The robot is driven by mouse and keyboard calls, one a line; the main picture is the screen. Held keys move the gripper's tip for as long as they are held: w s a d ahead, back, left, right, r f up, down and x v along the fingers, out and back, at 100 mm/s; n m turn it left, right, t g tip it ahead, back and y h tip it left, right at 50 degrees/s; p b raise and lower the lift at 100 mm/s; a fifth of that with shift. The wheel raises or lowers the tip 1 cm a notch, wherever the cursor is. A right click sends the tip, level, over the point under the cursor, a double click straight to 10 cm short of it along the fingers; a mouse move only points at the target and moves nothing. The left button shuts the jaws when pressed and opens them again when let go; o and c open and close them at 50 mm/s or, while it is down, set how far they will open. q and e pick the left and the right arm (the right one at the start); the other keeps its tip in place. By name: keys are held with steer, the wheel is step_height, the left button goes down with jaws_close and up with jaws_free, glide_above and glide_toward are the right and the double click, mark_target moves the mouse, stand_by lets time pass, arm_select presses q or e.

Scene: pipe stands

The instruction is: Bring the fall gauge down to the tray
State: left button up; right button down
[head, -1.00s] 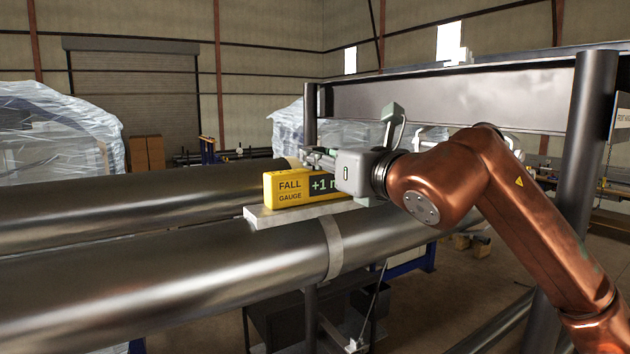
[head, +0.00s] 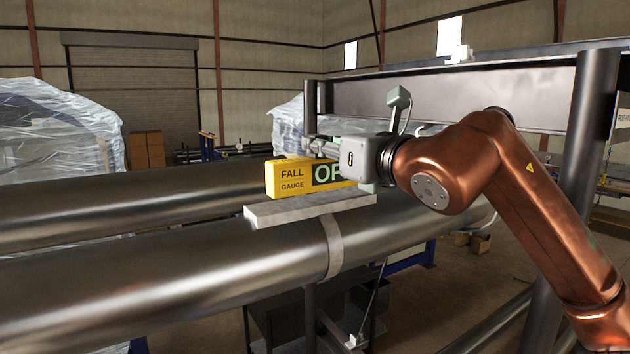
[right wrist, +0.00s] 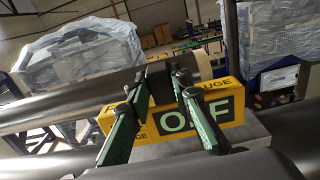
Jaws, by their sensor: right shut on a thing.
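The fall gauge (head: 291,180) is a yellow box lettered "FALL GAUGE", its dark display partly covered by my gripper in the head view. In the right wrist view the gauge (right wrist: 235,104) shows "OFF" between and behind the green fingers. My right gripper (head: 318,148) is shut on the gauge and holds it just above a flat grey plate (head: 290,212), with a thin gap between. The plate lies on top of the near pipe (head: 180,262). A dark tray (head: 275,312) seems to sit low beneath the pipe, partly hidden by it. My left gripper is out of view.
A second large pipe (head: 130,205) runs behind the near one. A steel post (head: 583,150) and a beam (head: 450,98) stand behind and right of my arm. A pale strap (head: 333,245) wraps the near pipe.

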steer(key=r+b+v, duration=0.1)
steer(key=b+v, duration=0.2)
steer(key=v, duration=0.6)
steer(key=shift+r, duration=0.2)
stand_by(0.3)
